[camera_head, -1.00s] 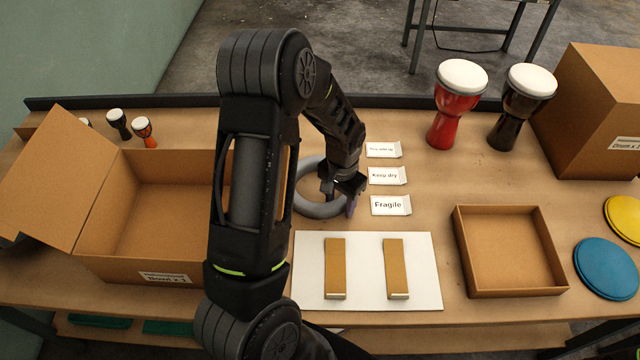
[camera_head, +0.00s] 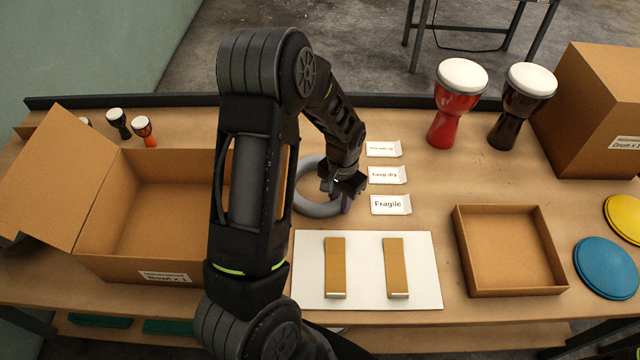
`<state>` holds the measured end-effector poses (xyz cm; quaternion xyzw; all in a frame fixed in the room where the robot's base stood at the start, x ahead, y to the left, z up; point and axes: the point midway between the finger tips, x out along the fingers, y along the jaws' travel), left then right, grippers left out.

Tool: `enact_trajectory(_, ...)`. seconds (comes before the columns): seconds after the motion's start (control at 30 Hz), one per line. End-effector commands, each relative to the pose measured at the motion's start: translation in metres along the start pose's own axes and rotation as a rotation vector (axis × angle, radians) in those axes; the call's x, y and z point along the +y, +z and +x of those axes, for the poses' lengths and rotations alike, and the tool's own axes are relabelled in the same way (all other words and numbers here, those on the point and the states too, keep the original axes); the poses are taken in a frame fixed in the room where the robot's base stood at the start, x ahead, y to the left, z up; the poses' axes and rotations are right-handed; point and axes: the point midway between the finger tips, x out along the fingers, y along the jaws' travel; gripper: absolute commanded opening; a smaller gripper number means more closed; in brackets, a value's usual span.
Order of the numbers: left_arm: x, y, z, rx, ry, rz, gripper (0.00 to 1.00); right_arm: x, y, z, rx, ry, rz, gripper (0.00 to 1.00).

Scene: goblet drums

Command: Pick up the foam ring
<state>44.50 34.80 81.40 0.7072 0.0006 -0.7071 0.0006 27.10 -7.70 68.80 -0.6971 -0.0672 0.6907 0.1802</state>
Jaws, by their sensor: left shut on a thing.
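The grey foam ring (camera_head: 318,209) lies on the wooden table, left of the white label cards. My left gripper (camera_head: 345,200) points down at the ring's right side and is shut on the ring's band. I cannot tell any gap between the ring and the table. My right gripper is not in view.
An open cardboard box (camera_head: 150,210) stands at the left. Label cards (camera_head: 388,205) lie right of the ring. A white board (camera_head: 366,270) with two brown strips lies in front. A shallow tray (camera_head: 510,250), red drum (camera_head: 455,105) and black drum (camera_head: 520,108) are at the right.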

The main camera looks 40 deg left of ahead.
Motion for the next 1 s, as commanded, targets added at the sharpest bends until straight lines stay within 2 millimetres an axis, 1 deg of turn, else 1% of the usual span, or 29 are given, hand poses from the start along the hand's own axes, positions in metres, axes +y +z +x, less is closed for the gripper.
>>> enact_trajectory(0.37,0.000,0.000,0.000,0.000,0.000,0.000,0.00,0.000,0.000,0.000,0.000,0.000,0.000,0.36)
enact_trajectory(0.53,0.000,-0.001,-0.007,0.001,0.000,0.000,0.00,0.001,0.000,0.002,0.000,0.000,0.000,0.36)
enact_trajectory(0.67,0.000,-0.001,-0.025,0.005,-0.001,0.000,0.00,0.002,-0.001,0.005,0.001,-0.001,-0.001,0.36)
enact_trajectory(0.9,0.000,-0.001,-0.072,0.006,-0.001,0.000,0.00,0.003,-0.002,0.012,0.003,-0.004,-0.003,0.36)
enact_trajectory(1.0,0.000,-0.001,-0.088,0.004,-0.001,0.000,0.00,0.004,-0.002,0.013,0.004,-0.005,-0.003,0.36)
